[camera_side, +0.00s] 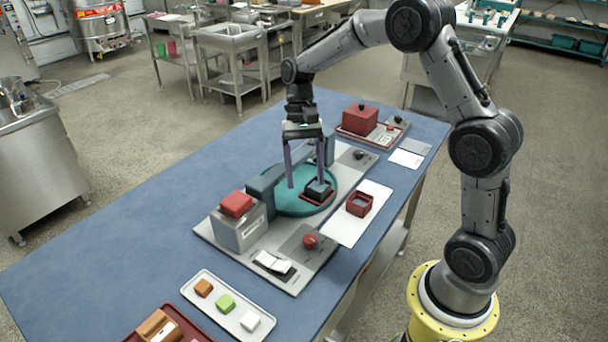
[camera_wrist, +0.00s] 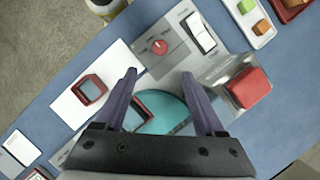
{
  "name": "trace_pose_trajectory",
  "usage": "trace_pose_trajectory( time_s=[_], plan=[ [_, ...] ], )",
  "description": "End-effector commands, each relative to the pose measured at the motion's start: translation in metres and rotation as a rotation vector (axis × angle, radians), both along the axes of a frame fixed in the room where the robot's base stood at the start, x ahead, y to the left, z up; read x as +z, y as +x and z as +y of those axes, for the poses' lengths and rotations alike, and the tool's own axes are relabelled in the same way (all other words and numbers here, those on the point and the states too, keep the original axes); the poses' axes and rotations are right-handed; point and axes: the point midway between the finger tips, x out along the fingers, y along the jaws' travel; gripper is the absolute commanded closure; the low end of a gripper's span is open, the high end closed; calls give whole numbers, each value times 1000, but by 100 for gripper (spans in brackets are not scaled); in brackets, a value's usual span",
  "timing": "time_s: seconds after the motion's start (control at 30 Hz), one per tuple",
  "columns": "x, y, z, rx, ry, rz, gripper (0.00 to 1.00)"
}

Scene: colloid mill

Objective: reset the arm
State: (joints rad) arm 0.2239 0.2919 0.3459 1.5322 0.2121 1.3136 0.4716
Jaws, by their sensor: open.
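My gripper (camera_side: 306,184) points down over the teal round plate (camera_side: 290,207) of the grey machine (camera_side: 215,228). Its two purple fingers are apart with nothing between them. A dark block in a red square frame (camera_side: 317,191) sits on the plate's right side, close to the right finger. Whether they touch cannot be told. In the wrist view my gripper (camera_wrist: 158,73) is open, and the teal plate (camera_wrist: 168,112) shows between the fingers, partly hidden by the gripper body. A red-framed piece (camera_wrist: 138,104) lies on it.
A grey box with a red block (camera_side: 236,204), a red knob (camera_side: 310,241) and a white switch (camera_side: 274,262) stand on the machine. An open red frame (camera_side: 359,204) lies on a white sheet (camera_side: 348,229). A tray of coloured blocks (camera_side: 228,304) is in front. The table's left side is clear.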

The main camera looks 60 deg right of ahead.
Motion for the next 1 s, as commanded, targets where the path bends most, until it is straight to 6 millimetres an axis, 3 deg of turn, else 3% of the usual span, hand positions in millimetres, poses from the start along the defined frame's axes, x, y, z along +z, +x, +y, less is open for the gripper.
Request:
trace_pose_trajectory(
  time_s=[0.13, 0.27, 0.4, 0.6, 0.77, 0.9, 1.0],
  plan=[
    [20, 3, 7, 20, -11, -53, 29],
    [64, -11, 20, 55, -35, -151, 29],
    [108, -46, 35, 122, -77, -286, 29],
    [144, -108, 47, 259, -142, -488, 29],
    [149, -158, 50, 395, -208, -653, 29],
    [136, -194, 47, 526, -272, -774, 29],
    [121, -209, 43, 611, -311, -819, 29]
  ],
)
